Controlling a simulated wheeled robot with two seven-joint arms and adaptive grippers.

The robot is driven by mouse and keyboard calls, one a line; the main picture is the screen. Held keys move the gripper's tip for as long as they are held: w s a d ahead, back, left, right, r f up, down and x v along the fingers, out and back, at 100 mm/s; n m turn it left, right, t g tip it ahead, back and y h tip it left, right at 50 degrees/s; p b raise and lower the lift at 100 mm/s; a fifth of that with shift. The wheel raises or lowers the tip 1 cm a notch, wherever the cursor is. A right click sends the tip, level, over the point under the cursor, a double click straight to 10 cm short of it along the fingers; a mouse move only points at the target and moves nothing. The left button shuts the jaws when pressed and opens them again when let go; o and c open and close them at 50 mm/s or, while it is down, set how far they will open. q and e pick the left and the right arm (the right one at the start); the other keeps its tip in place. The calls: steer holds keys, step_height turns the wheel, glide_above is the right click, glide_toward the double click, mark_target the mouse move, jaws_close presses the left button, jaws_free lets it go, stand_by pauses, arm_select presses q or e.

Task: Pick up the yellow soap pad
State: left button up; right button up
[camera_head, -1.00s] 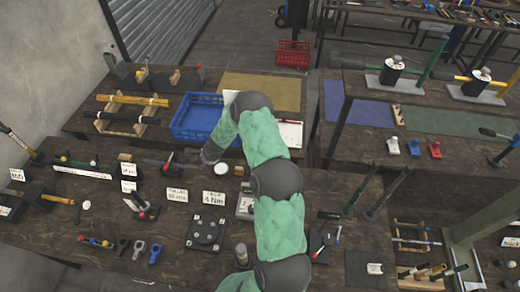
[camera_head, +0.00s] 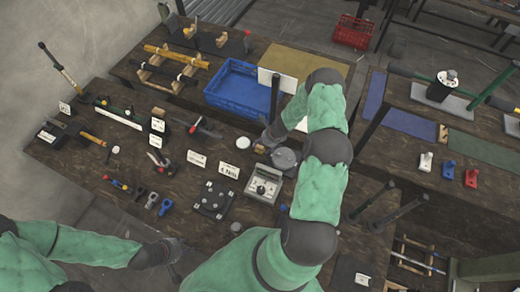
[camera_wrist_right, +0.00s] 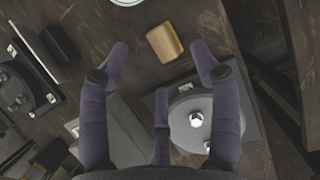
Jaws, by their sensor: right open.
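In the head view a small tan patch that seems to be the pad (camera_head: 259,148) shows beside my right gripper (camera_head: 268,139), partly covered. My right gripper is open and empty in the right wrist view (camera_wrist_right: 160,55). My left gripper (camera_head: 170,250) is low at the left front of the bench; its fingers are too unclear to read.
A round grey device (camera_wrist_right: 196,120) on a plate lies under my right fingers. A grey boxed gauge (camera_head: 264,183), a black plate fixture (camera_head: 213,199) and white label cards (camera_head: 229,170) stand nearby. A blue crate (camera_head: 238,92) is behind.

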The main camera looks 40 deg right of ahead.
mark_target(260, 148)
steer(key=x, duration=0.5)
steer(key=shift+s+r, duration=0.1)
steer(key=c, duration=1.1)
